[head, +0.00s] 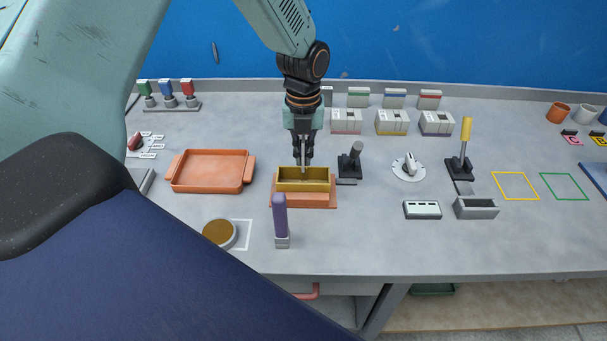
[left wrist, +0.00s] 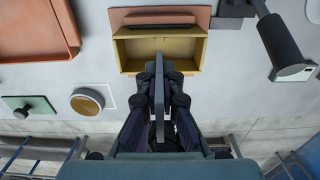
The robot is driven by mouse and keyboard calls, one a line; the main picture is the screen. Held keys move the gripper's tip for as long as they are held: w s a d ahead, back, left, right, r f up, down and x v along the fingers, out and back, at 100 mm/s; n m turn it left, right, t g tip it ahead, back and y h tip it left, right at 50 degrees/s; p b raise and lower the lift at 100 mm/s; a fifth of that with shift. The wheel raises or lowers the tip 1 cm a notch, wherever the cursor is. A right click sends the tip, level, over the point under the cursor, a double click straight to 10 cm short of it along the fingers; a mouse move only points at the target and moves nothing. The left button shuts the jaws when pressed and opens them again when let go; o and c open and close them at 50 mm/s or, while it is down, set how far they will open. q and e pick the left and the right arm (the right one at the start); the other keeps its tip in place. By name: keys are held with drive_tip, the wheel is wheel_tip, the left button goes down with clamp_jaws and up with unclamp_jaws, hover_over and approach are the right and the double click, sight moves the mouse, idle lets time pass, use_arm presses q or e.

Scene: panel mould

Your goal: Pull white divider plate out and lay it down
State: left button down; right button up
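The yellow mould box (head: 318,186) stands on an orange base (head: 303,203) on the bench. In the left wrist view its inside (left wrist: 190,48) shows as an open yellow tray. My left gripper (head: 303,160) points down over the box. In the left wrist view its fingers (left wrist: 158,90) are closed on both sides of a thin, greyish upright plate (left wrist: 158,75), seen nearly edge-on, which looks like the divider plate. Its lower end overlaps the box; I cannot tell whether it is still inside. My right gripper is not seen.
An orange tray (head: 211,171) lies left of the mould, its floor empty. A purple-handled tool (head: 280,218) stands in front, with a round brown-topped dish (head: 219,233) to its left.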

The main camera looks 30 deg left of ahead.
sight(303, 136)
use_arm(q)
drive_tip(key=shift+r+p, duration=2.05)
drive_tip(key=shift+f, duration=0.1)
